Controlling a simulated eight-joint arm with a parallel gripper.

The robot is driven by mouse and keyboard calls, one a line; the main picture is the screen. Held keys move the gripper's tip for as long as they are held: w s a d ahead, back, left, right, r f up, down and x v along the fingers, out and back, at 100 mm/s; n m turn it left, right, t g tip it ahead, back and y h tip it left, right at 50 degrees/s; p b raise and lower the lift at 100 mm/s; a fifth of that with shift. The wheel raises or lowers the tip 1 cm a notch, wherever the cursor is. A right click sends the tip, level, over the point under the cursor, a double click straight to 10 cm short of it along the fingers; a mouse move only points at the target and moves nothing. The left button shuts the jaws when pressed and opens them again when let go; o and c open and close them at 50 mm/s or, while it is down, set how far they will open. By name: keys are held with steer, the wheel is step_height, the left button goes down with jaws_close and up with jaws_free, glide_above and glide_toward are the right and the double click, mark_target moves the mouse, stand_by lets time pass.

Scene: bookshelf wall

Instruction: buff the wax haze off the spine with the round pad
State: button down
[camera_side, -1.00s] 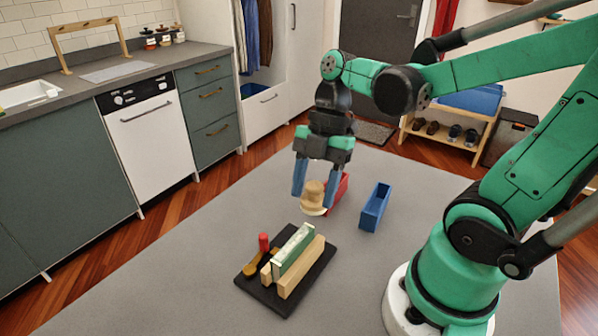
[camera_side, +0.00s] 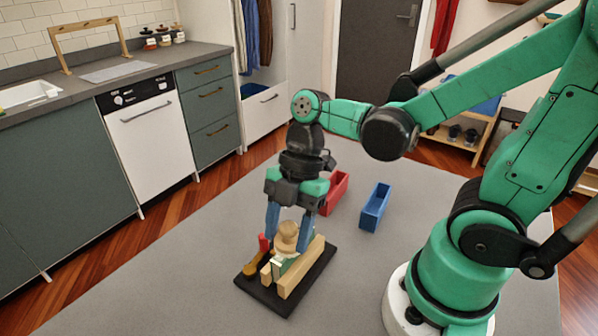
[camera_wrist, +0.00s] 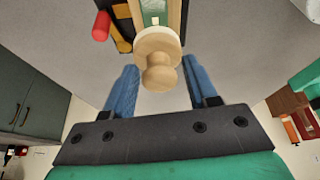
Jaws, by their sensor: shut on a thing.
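My gripper (camera_side: 288,232) is shut on the round pad (camera_side: 286,238), a turned wooden piece with a knob and a wider disc below. The pad is over the near part of the green spine (camera_wrist: 155,8), which stands between pale wooden blocks (camera_side: 304,268) on a black base (camera_side: 283,306). In the wrist view, the pad (camera_wrist: 158,72) sits between my blue fingers and covers the spine's near end. A pale patch shows on the green just beyond the pad. The pad's underside is hidden, so I cannot tell whether it touches the spine.
A red-handled tool (camera_side: 264,242) and a yellow-brown piece (camera_side: 252,269) are at the base's left side. An open red bin (camera_side: 338,191) and an open blue bin (camera_side: 374,210) stand behind to the right. The grey table is clear around the base.

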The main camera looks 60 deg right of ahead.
steer(key=shift+a, duration=2.05)
steer(key=shift+d, duration=5.35)
step_height(320, 180, up, 8)
steer(key=shift+r, duration=0.15)
